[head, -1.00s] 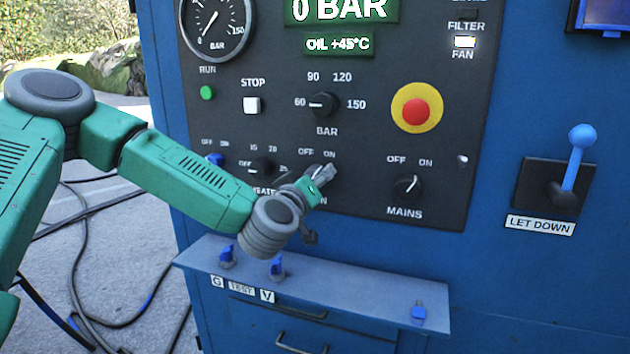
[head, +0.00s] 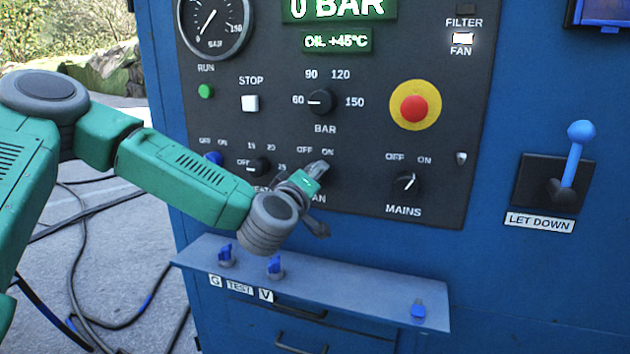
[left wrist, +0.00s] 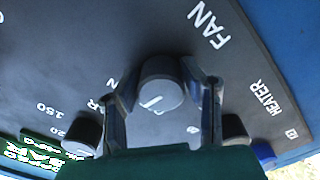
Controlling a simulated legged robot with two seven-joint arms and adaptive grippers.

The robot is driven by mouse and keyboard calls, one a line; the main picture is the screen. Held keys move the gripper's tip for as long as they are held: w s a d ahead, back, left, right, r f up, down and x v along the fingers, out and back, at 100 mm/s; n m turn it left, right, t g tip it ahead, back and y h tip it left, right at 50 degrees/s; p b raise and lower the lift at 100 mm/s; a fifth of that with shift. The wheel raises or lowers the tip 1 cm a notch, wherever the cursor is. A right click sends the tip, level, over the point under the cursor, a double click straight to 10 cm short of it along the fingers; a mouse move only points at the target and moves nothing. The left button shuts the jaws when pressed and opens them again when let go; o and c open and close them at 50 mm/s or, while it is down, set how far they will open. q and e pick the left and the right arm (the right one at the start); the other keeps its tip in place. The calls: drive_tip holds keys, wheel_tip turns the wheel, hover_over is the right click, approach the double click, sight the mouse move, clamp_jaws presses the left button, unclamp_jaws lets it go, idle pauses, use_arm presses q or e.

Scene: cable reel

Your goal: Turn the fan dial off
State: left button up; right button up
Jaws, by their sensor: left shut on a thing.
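The fan dial (left wrist: 160,84) is a dark round knob with a pale pointer line, under the word FAN in the left wrist view. My left gripper (left wrist: 163,100) has one finger on each side of it and is shut on it. In the head view my left gripper (head: 318,198) reaches the panel below the OFF and ON marks and hides most of the dial, so I cannot tell its setting there. The FAN lamp (head: 463,38) is lit. My right gripper is not in view.
The heater dial (head: 257,167) is close on the left and the mains dial (head: 405,183) on the right. The bar dial (head: 320,101) and the red emergency button (head: 414,107) are above. A ledge (head: 350,292) with blue valves juts out below.

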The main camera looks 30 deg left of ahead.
use_arm(q)
drive_tip(key=n, duration=0.2)
drive_tip(key=n+b, duration=0.1)
drive_tip(key=shift+f+n, duration=0.2)
drive_tip(key=shift+n, duration=0.2)
drive_tip(key=shift+n+b, duration=0.95)
drive_tip(key=shift+n, duration=1.05)
drive_tip(key=shift+s+n, duration=0.1)
drive_tip(key=shift+n, duration=0.2)
drive_tip(key=o, duration=1.1)
drive_tip(key=shift+c, duration=0.2)
drive_tip(key=shift+o, duration=0.4)
drive_tip(key=shift+a, duration=0.1)
drive_tip(key=shift+r, duration=0.1)
drive_tip(key=v, duration=0.7)
drive_tip(key=shift+s, duration=0.2)
